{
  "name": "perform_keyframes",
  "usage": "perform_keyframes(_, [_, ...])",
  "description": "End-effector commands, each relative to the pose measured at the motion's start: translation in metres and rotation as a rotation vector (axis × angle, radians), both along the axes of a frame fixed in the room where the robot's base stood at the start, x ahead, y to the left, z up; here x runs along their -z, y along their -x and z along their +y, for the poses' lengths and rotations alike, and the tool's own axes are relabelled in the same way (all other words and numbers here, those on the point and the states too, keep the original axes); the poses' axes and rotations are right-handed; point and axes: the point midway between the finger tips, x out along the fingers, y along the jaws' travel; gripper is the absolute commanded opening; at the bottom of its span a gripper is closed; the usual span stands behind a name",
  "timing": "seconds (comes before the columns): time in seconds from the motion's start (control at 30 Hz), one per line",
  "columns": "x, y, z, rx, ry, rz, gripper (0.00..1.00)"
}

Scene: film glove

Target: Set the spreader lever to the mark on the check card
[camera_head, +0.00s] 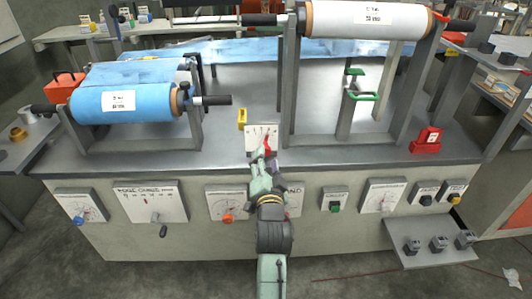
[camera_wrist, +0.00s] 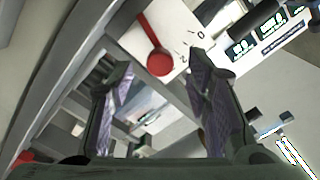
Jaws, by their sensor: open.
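A red lever (camera_head: 267,144) stands on a small upright white scale plate (camera_head: 252,132) at the front middle of the machine top. In the wrist view the red lever (camera_wrist: 159,60) has a round knob, and the scale plate (camera_wrist: 183,38) shows tick marks and the numerals 0 and 2. My gripper (camera_head: 263,161) is just in front of the plate. In the wrist view my gripper (camera_wrist: 160,78) is open and empty, with the knob appearing between its fingertips. I cannot tell whether they touch. I cannot identify the check card or read its mark.
A blue film roll (camera_head: 135,93) is at left and a white roll (camera_head: 365,20) at right, both on metal frames. A green handle (camera_head: 360,95) and a red block (camera_head: 426,141) stand to the right. Several knobs and dials line the front panel (camera_head: 150,202) below.

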Motion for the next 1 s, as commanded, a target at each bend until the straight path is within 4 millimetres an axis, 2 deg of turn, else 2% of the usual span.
perform_keyframes(0.03, [0.001,0.013,0.000,0.001,-0.001,0.004,0.44])
perform_keyframes(0.2, [0.001,0.046,-0.001,0.001,-0.001,0.003,0.44])
perform_keyframes(0.4, [0.000,0.067,0.000,0.001,0.000,0.002,0.44])
perform_keyframes(1.0, [0.000,0.072,0.000,0.001,0.000,0.001,0.44])
